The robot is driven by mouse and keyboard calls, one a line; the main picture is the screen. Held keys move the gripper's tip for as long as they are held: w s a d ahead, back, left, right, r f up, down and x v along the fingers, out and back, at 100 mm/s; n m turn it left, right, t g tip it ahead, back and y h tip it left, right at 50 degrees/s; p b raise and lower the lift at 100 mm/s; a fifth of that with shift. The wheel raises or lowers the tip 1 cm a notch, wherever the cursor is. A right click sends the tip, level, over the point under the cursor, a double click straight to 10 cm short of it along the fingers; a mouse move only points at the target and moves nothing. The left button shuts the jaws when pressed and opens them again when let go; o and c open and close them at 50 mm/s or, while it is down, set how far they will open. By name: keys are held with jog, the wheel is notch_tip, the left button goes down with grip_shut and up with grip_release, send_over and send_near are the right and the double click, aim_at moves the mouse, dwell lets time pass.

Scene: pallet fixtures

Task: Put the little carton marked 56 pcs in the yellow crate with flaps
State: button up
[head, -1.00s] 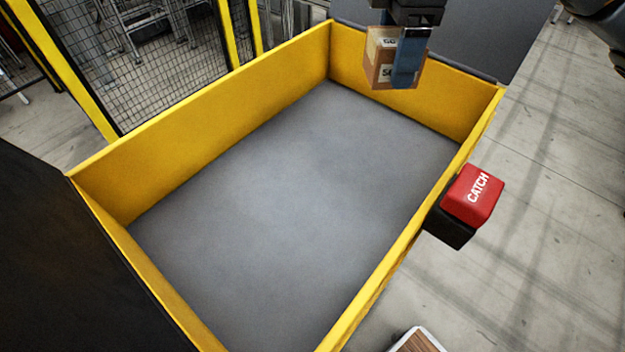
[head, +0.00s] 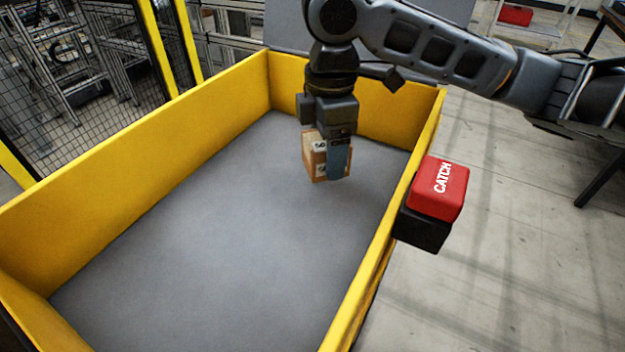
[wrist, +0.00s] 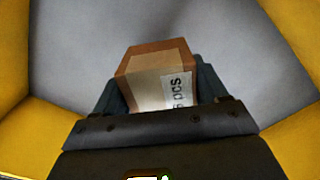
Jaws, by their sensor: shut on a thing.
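The little carton (head: 313,160) is brown with white labels. In the wrist view the carton (wrist: 150,75) shows a label ending in "pcs"; the number is partly hidden. My gripper (head: 328,168) is shut on the carton and holds it inside the walls of the yellow crate (head: 130,150), toward its far right end. In the wrist view my gripper (wrist: 160,95) has a finger on each side of the carton. The carton is upright; I cannot tell whether its bottom touches the grey floor of the crate. No flaps are clearly visible on the crate.
A red block marked CATCH (head: 438,188) sits on a black piece at the crate's right wall. The rest of the crate floor is bare. A mesh fence (head: 85,75) stands behind the left wall, and open concrete floor lies to the right.

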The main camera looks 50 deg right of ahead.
aim_at(326, 190)
jog(key=shift+f, duration=2.65)
jog(key=shift+f, duration=0.25)
jog(key=o, duration=1.1)
jog(key=shift+r, duration=0.1)
jog(key=shift+o, duration=0.2)
notch_tip(326, 190, up, 12)
jog(key=shift+r, duration=0.2)
